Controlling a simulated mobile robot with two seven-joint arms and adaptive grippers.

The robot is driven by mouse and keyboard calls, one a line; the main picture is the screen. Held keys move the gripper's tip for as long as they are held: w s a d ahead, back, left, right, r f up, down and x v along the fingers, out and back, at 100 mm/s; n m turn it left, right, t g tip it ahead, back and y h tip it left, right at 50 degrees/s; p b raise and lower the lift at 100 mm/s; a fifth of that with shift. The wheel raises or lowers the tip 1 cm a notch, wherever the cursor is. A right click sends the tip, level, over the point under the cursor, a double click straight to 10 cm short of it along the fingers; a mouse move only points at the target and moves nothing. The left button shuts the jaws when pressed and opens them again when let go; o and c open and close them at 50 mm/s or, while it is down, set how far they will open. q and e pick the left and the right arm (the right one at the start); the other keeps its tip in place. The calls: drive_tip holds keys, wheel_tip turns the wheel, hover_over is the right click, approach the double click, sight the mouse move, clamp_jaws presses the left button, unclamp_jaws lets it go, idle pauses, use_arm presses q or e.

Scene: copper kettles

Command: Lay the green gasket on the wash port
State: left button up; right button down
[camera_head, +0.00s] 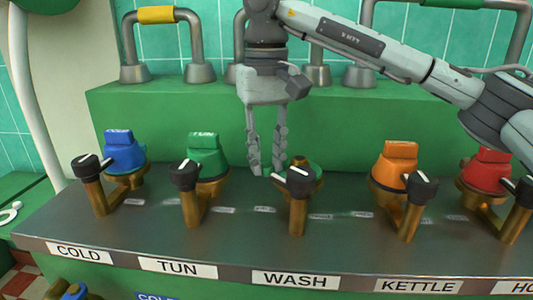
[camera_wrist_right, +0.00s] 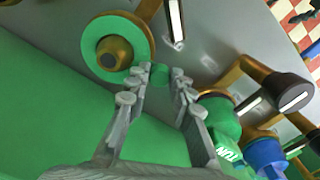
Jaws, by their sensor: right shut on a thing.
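The green gasket (camera_wrist_right: 92,40) is a flat ring with a small tab (camera_wrist_right: 160,74). My right gripper (camera_wrist_right: 162,74) is shut on this tab, with its fingers pointing down. In the wrist view the ring surrounds the brass wash port (camera_wrist_right: 116,52), whose dark opening shows in the middle. In the head view the gasket (camera_head: 307,166) shows at the wash port, partly hidden by the black-topped WASH handle (camera_head: 298,200). I cannot tell whether the ring rests fully on the port. My right gripper (camera_head: 267,170) is just left of the port. My left gripper is out of view.
A green TUN cap (camera_head: 204,155) and blue cap (camera_head: 122,152) stand left on the grey panel (camera_head: 235,240); orange (camera_head: 395,165) and red (camera_head: 487,172) caps stand right. Black-topped brass handles stand in front. A green wall (camera_head: 180,110) rises behind.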

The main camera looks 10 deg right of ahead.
drive_tip(key=shift+f, duration=0.35)
idle(0.3)
drive_tip(key=c, duration=1.3)
unclamp_jaws()
drive_tip(key=shift+o, duration=0.2)
wheel_tip(320, 180, up, 12)
drive_tip(key=shift+s, duration=0.1)
